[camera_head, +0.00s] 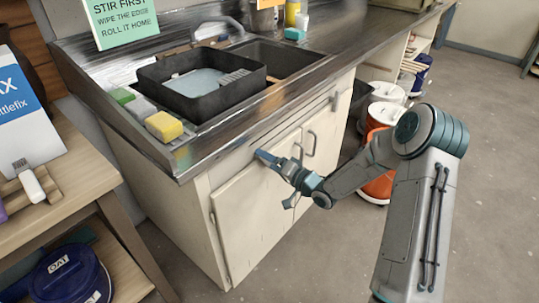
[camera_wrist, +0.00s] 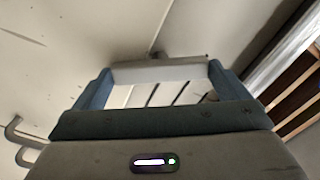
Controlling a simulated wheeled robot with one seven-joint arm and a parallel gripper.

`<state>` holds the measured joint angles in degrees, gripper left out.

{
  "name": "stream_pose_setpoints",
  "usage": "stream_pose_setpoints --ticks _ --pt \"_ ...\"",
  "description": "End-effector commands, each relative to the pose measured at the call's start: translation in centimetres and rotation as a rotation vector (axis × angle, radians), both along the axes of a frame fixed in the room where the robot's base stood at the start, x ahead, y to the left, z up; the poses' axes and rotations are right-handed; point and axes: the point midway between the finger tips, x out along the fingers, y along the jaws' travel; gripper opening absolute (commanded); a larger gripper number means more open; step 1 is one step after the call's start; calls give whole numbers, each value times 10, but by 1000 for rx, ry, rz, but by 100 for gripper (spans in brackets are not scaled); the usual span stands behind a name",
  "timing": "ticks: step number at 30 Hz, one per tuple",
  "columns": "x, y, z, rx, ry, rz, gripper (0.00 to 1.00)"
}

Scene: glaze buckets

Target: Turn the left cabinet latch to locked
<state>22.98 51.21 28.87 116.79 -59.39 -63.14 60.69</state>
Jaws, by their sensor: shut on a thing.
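The left cabinet latch shows in the wrist view as a pale grey bar (camera_wrist: 160,71) lying between my two blue fingers, with a small dark mount behind it on the cabinet front. My gripper (camera_wrist: 158,84) is shut on this bar, one finger at each end. In the head view my gripper (camera_head: 273,161) is at the top of the left cabinet door (camera_head: 246,210), just under the counter edge, and hides the latch there. The door looks closed. Whether the latch stands at locked cannot be told.
A curved door handle (camera_wrist: 18,138) is at the wrist view's lower left. The right door has a handle (camera_head: 311,144) and its own latch (camera_head: 335,101). The metal counter (camera_head: 215,145) overhangs above. Orange and white buckets (camera_head: 378,187) stand right, behind my arm. Floor in front is clear.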

Motion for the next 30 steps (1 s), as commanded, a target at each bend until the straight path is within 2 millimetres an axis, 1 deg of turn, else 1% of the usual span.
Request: stream_pose_setpoints --ticks 1,9,15,22,30 --pt "0 -1 4 29 38 -1 72" --pt "0 -1 3 174 224 -1 72" --pt "0 -1 2 257 329 -2 72" --pt "0 -1 1 315 404 -1 72" --pt "0 -1 -1 338 435 -1 72"
